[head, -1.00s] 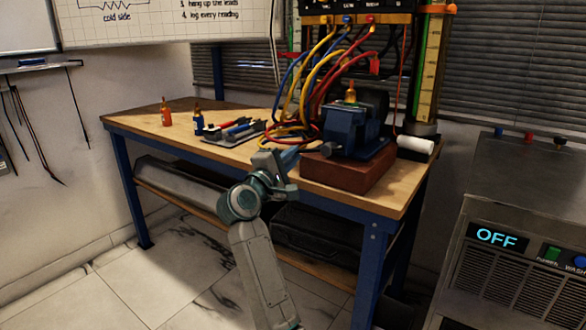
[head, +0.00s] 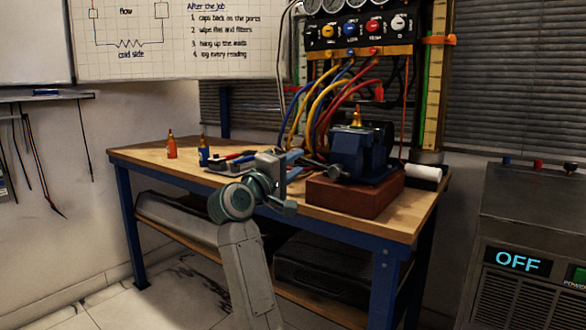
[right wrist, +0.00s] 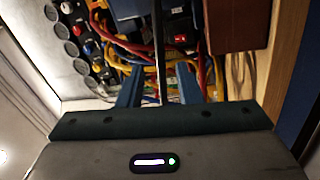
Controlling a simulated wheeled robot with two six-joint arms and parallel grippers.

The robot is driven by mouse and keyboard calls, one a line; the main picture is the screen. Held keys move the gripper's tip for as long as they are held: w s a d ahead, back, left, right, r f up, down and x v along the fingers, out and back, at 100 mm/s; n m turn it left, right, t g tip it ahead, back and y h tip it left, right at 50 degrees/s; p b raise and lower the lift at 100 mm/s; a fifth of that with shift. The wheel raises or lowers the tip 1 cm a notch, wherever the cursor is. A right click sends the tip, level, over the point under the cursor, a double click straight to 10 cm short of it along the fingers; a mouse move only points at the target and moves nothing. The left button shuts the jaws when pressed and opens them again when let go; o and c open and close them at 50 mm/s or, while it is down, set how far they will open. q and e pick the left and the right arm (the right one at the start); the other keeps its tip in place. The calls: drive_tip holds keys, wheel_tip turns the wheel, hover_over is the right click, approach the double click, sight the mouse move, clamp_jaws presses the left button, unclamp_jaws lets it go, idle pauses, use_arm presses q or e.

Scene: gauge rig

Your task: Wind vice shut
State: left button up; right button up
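The blue vice (head: 358,155) stands on a red-brown block (head: 350,197) on the workbench. A brass fitting (head: 357,118) sits upright at its top. The vice's grey screw end (head: 335,172) points left, toward my right gripper (head: 299,164). That gripper is just left of the vice, apart from its body. In the right wrist view its two blue fingers (right wrist: 160,88) stand apart, with a thin grey rod showing between them; I cannot tell how near the rod is. Part of the vice (right wrist: 125,12) and the block (right wrist: 230,25) show there too. My left gripper is not in view.
The gauge manifold (head: 362,32) with yellow, blue and red hoses hangs behind the vice. Orange (head: 171,147) and blue (head: 203,152) bottles and hand tools (head: 235,160) are on the bench's left. A white roll (head: 423,172) lies right of the vice. A grey machine (head: 540,240) stands at right.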

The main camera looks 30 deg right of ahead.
drive_tip(key=shift+a, duration=0.15)
drive_tip(key=v, duration=1)
drive_tip(key=shift+a+p, duration=0.25)
drive_tip(key=shift+p, duration=0.2)
drive_tip(key=shift+s+f, duration=0.15)
